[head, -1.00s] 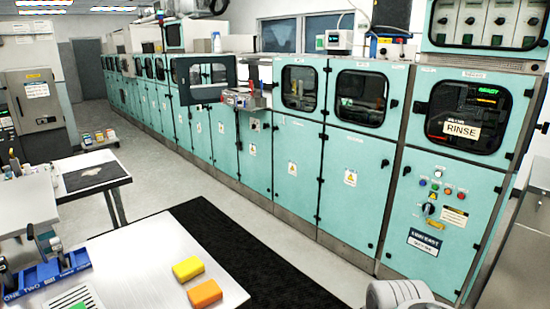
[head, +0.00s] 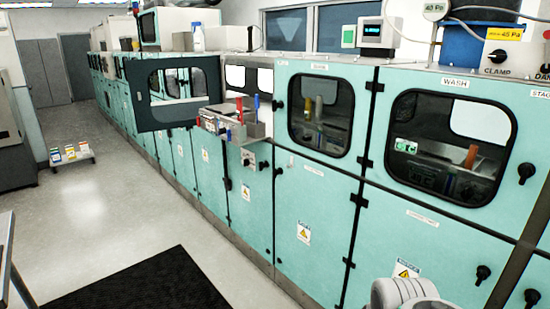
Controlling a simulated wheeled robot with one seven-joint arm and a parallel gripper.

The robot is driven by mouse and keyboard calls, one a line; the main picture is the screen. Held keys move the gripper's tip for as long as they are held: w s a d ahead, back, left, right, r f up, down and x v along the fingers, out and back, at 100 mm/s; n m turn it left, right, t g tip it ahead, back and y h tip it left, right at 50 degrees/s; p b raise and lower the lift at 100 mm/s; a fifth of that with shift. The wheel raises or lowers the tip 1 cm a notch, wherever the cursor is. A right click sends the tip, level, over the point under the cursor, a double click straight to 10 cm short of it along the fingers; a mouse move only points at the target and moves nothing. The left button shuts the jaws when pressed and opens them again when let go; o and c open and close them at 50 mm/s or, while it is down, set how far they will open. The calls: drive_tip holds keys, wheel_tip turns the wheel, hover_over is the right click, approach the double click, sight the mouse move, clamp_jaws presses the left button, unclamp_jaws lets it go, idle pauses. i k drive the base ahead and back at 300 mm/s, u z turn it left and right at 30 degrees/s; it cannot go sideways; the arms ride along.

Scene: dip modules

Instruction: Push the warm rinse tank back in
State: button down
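A grey metal tank (head: 254,129) with red upright parts sticks out from the front of the teal machine row. It stands beside an open windowed door (head: 165,95), which is swung out to its left. I take this to be the warm rinse tank, but I cannot read a label naming it. A white rounded part of my own arm shows at the bottom edge, right of centre. My gripper is not in view.
Closed windowed doors, one a wash door (head: 450,147), stand right of the tank. A black floor mat (head: 150,285) lies before the machines. A low trolley (head: 72,155) with small boxes stands at the left. The floor between is clear.

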sight(251, 132)
drive_tip(key=i, duration=0.55)
drive_tip(key=u, duration=0.7)
drive_tip(key=i, duration=2.5)
drive_tip(key=u, duration=2.25)
